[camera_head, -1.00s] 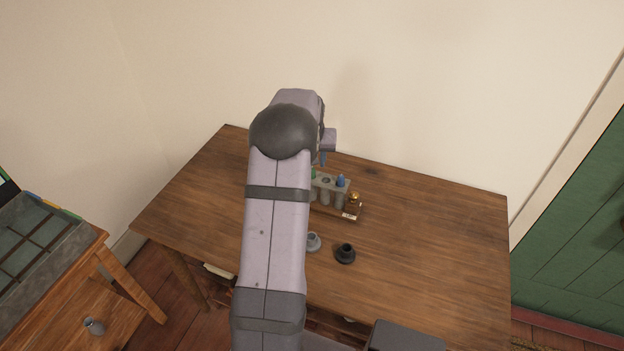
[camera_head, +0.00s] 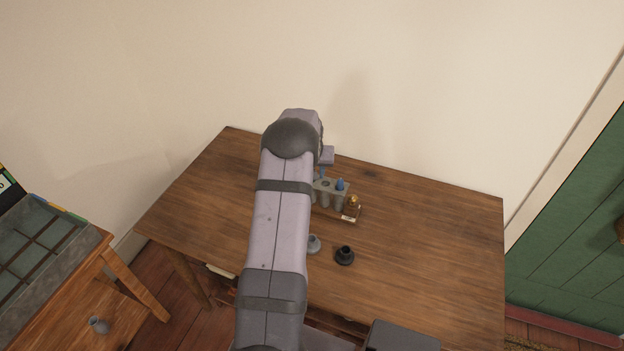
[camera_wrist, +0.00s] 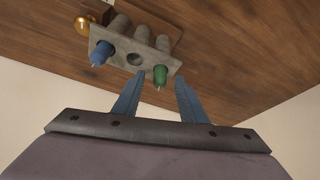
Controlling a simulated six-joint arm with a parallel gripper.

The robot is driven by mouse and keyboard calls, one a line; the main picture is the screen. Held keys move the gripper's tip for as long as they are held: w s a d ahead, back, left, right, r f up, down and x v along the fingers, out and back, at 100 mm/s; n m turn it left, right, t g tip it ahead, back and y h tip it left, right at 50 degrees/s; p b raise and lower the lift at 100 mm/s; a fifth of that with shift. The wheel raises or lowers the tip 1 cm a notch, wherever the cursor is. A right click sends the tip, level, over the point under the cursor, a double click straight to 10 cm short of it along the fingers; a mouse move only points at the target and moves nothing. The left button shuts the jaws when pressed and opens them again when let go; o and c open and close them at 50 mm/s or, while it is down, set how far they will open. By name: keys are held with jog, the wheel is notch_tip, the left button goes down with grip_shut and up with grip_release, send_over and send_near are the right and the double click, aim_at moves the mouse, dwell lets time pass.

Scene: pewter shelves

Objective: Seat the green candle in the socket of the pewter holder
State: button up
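The green candle (camera_wrist: 160,76) stands in the right-hand hole of a grey rack in the wrist view. In the head view my arm hides it. My gripper (camera_wrist: 160,80) is open, with one blue finger on each side of the green candle's line; I cannot tell whether the tips have reached its depth. In the head view the gripper (camera_head: 322,172) is at the rack's back left end. The pewter holder (camera_head: 313,244) is the paler grey one, upright on the table in front of the rack, close beside my arm. Its socket looks empty.
The rack (camera_wrist: 118,52) also holds a blue candle (camera_wrist: 100,52); its middle hole is empty. The blue candle (camera_head: 340,184) shows in the head view. A brass object (camera_head: 353,203) is at the rack's right. A dark holder (camera_head: 345,256) stands right of the pewter one. The table's right side is clear.

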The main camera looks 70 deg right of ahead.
jog(key=shift+w+d+f, duration=0.1)
jog(key=shift+d+f, duration=0.1)
jog(key=shift+f, duration=0.4)
grip_shut()
